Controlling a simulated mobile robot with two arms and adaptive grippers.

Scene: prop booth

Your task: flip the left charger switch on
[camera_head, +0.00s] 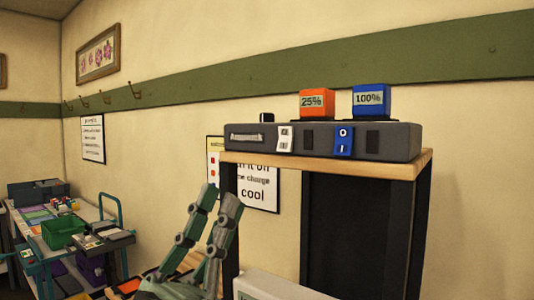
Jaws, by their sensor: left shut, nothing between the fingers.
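A dark grey charger (262,143) sits on a wooden-topped stand. Its left switch (285,138) is a white rocker on the front face; its tilt is too small to read. The right switch (344,141) is a blue rocker marked O above I. An orange battery (312,103) reading 25% and a blue battery (371,100) reading 100% stand on top. My left gripper (219,195) is shut and empty, fingers pointing up. In the picture it is below and left of the left switch, apart from it. My right gripper is out of view.
The wooden shelf edge (400,168) and a dark stand post (229,230) are close to my left gripper. A printed sign (262,190) hangs on the wall behind. A cart with a green bin (62,232) stands at the left.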

